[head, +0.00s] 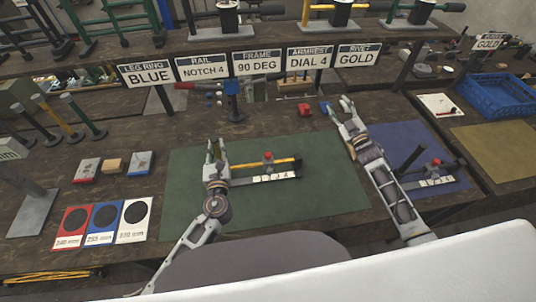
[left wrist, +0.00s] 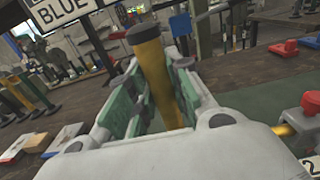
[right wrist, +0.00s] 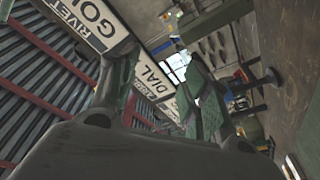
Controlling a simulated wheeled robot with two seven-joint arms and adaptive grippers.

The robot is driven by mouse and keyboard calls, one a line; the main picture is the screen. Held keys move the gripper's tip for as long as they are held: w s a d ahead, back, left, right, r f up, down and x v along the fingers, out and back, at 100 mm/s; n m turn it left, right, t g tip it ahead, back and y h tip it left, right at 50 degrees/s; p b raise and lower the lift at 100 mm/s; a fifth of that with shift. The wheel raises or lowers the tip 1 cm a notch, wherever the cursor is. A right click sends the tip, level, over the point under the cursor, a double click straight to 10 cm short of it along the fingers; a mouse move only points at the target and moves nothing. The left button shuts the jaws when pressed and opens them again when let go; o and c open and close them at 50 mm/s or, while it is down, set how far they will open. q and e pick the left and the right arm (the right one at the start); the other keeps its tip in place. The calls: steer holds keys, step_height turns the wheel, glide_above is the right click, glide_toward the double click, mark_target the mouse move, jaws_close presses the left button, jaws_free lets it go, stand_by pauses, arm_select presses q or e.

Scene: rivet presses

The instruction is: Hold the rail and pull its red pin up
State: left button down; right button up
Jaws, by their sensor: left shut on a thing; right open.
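The yellow rail (head: 255,166) lies over the green mat with its red pin (head: 267,157) standing up from it, beside a white numbered scale (head: 275,177). My left gripper (head: 215,152) is at the rail's left end. In the left wrist view the yellow rail (left wrist: 160,80), with its dark end cap, sits between the green pads, and the gripper is shut on it. The red pin (left wrist: 311,102) shows at the right edge there. My right gripper (head: 343,106) is open and empty, right of the pin and further back; its spread fingers show in the right wrist view (right wrist: 160,95).
The green mat (head: 200,220) is mostly clear. A blue mat (head: 395,140) at right bears a similar dark piece with a red knob (head: 437,162). Sign boards (head: 257,63) stand behind. A blue crate (head: 500,95) is far right; coloured cards (head: 103,221) lie at left.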

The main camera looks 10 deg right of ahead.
steer(key=s+a+f+m+g+y, duration=0.1)
steer(key=s+a+f+m, duration=0.1)
steer(key=s+a+f, duration=0.4)
steer(key=s+a+f+m+g, duration=0.1)
steer(key=s+a+f, duration=0.3)
steer(key=a, duration=0.5)
steer(key=m, duration=0.4)
glide_toward(270, 157)
steer(key=shift+s+d+y, duration=0.2)
steer(key=shift+y, duration=0.1)
steer(key=shift+w, duration=0.2)
steer(key=shift+x, duration=5.85)
steer(key=shift+s+a+f, duration=0.1)
steer(key=shift+c, duration=0.5)
jaws_close()
